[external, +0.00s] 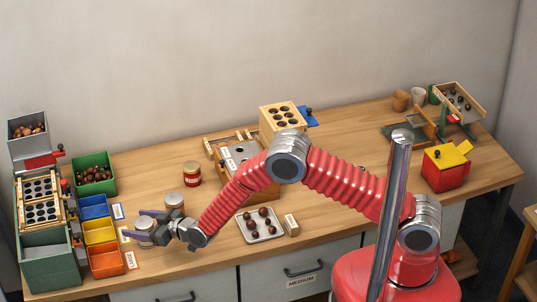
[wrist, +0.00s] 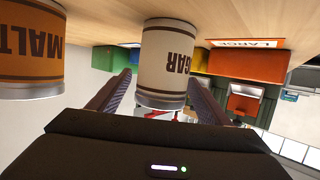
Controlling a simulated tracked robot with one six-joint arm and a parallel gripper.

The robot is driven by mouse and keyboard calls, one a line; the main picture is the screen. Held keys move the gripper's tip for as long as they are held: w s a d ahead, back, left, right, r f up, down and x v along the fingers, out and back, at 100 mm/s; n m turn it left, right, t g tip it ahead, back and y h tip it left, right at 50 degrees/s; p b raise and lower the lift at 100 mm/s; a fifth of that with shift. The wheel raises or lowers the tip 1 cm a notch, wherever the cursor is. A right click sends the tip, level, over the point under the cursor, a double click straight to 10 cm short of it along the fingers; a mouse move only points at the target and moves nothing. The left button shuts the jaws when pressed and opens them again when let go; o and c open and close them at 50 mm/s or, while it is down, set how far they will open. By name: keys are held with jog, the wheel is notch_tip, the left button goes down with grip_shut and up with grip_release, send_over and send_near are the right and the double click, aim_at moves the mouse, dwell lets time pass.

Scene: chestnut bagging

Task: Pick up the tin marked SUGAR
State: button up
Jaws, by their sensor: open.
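The cream tin (wrist: 164,62) with dark lettering, of which "GAR" shows, stands on the table, upside down in the wrist view. My gripper (wrist: 160,88) is open, with one finger on each side of this tin. Gaps show beside it, and I cannot tell whether a finger touches it. In the external view my gripper (external: 134,223) is low over the front left of the table, around a tin (external: 145,227) that the fingers partly cover.
An orange-brown tin marked MALT (wrist: 30,50) stands close beside, at left in the wrist view. A red-labelled jar (external: 192,173) is farther back. Blue, yellow and orange bins (external: 107,259) are left of my gripper. A tray of chestnuts (external: 247,237) lies to the right.

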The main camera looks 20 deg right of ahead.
jog(key=shift+x, duration=0.9)
jog(key=shift+c, duration=0.5)
jog(key=c, duration=1.3)
jog(key=shift+r, duration=0.1)
notch_tip(320, 180, up, 10)
jog(key=shift+f, duration=0.1)
